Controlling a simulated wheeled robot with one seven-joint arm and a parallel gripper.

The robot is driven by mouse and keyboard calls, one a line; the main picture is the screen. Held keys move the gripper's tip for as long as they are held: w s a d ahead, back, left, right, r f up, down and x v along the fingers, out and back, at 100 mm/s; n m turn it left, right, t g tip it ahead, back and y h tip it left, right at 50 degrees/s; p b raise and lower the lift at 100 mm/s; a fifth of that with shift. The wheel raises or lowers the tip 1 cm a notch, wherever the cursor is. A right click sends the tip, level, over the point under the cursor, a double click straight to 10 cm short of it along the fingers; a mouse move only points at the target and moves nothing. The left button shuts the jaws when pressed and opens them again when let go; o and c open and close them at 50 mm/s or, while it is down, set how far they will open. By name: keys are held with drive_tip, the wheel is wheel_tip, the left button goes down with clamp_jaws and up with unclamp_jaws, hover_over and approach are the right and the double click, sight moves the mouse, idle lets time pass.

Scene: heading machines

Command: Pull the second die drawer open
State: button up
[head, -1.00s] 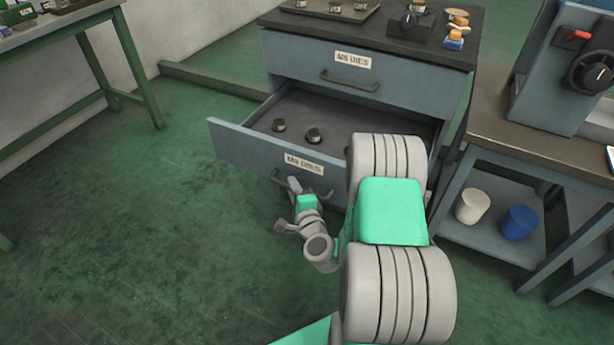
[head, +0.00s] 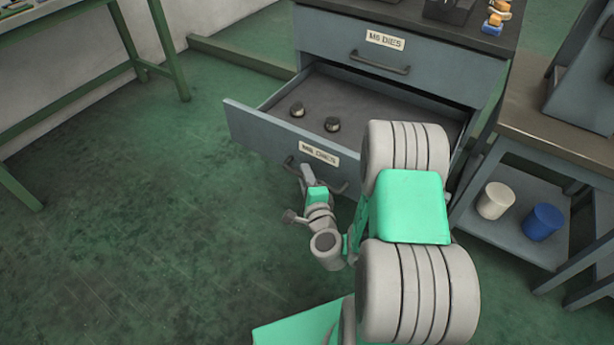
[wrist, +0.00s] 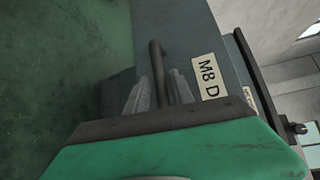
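The second die drawer (head: 366,96), labelled M8 DIES, stands well out from the cabinet below the M6 DIES drawer (head: 340,45). Two round dark dies (head: 332,124) lie on its floor. Its bar handle (head: 340,187) is partly hidden by my arm in the head view. In the wrist view the handle (wrist: 157,62) runs between the two fingers of my gripper (wrist: 160,92), one finger on each side and close against it. My gripper also shows at the drawer front in the head view (head: 306,172). The drawer's right part is hidden behind my arm.
The upper drawer is shut. A bench (head: 560,125) with a lower shelf stands close at the right, holding a white tub (head: 495,200) and a blue tub (head: 543,221). A green-legged table (head: 60,75) is at the far left. The floor left of the drawer is clear.

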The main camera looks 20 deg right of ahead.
drive_tip(key=shift+o, duration=0.5)
drive_tip(key=shift+s, duration=0.2)
drive_tip(key=s+r+b, duration=0.1)
drive_tip(key=s, duration=0.6)
drive_tip(key=shift+s+a+b, duration=0.15)
drive_tip(key=shift+a+b, duration=0.25)
drive_tip(key=shift+r, duration=0.1)
